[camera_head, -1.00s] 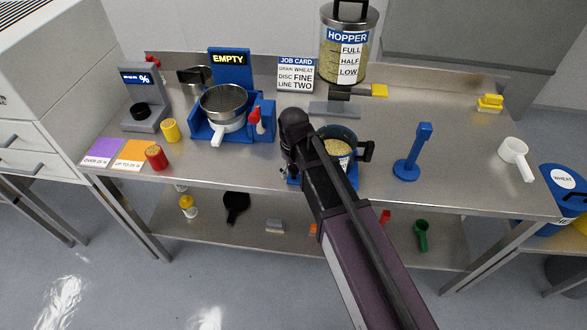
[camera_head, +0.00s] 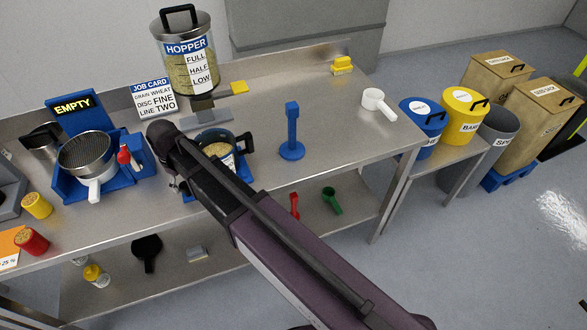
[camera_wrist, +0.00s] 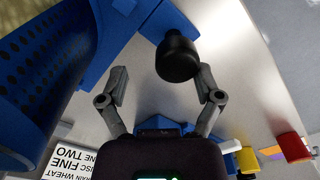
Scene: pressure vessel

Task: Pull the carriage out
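The blue carriage (camera_head: 245,170) shows as blue edges under a dark pot of grain (camera_head: 216,149) on the bench in the head view. My wrist and forearm cover much of it. My gripper (camera_wrist: 162,72) has its two grey fingers apart in the wrist view. A black rounded knob (camera_wrist: 178,60) stands beside a blue part, nearer the right finger and partly between the fingertips. I cannot tell whether the finger touches it. In the head view my gripper (camera_head: 178,186) is mostly hidden at the pot's left side.
The hopper (camera_head: 187,60) stands behind the pot. A blue stand with a sieve (camera_head: 85,152) is to the left, a blue post (camera_head: 291,135) to the right. A white scoop (camera_head: 378,103) lies further right. A perforated blue body (camera_wrist: 40,70) fills the wrist view's left.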

